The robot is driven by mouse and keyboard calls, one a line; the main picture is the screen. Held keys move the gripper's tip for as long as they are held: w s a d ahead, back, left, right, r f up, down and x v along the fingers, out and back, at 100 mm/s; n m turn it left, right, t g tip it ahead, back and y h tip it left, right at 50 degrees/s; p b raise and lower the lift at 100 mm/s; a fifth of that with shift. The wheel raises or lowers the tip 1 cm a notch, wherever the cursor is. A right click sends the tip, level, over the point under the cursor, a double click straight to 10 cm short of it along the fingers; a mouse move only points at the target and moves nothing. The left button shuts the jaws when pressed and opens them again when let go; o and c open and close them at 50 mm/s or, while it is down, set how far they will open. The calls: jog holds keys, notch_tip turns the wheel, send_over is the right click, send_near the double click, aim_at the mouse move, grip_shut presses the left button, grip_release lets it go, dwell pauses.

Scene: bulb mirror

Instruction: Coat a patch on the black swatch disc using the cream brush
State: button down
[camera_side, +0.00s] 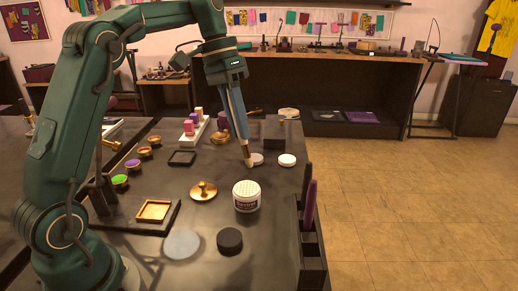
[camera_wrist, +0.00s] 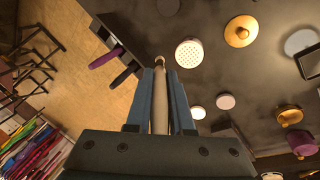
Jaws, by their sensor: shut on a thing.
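My gripper (camera_side: 243,138) has its blue fingers shut on the cream brush (camera_side: 248,155), which points down above the table. In the wrist view the brush (camera_wrist: 160,97) lies between the fingers (camera_wrist: 160,72) with its tip ahead of them. The black swatch disc (camera_side: 229,240) lies flat near the front of the table, nearer the side camera than the brush tip. A white jar (camera_side: 246,204) with a dotted top stands between them; it also shows in the wrist view (camera_wrist: 189,53). In the side view the brush tip overlaps a pale disc (camera_side: 258,159); I cannot tell if they touch.
A white disc (camera_side: 287,160) lies right of the tip. A gold knobbed lid (camera_side: 204,190) and a blue-grey disc (camera_side: 182,244) lie left of the jar. A dark rack (camera_side: 312,255) with an upright purple handle (camera_side: 310,205) lines the right edge. Several small bowls sit at left.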

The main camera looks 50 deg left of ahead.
jog(key=w+a+f, duration=0.2)
jog(key=a+f, duration=0.2)
jog(key=f, duration=0.3)
jog(key=shift+a+f+n, duration=0.2)
jog(key=shift+f+n, duration=0.2)
jog(key=shift+f, duration=0.75)
dwell(2.2)
notch_tip(320, 180, up, 7)
dwell(0.9)
jog(key=shift+r+t, duration=0.15)
jog(key=shift+t, duration=0.15)
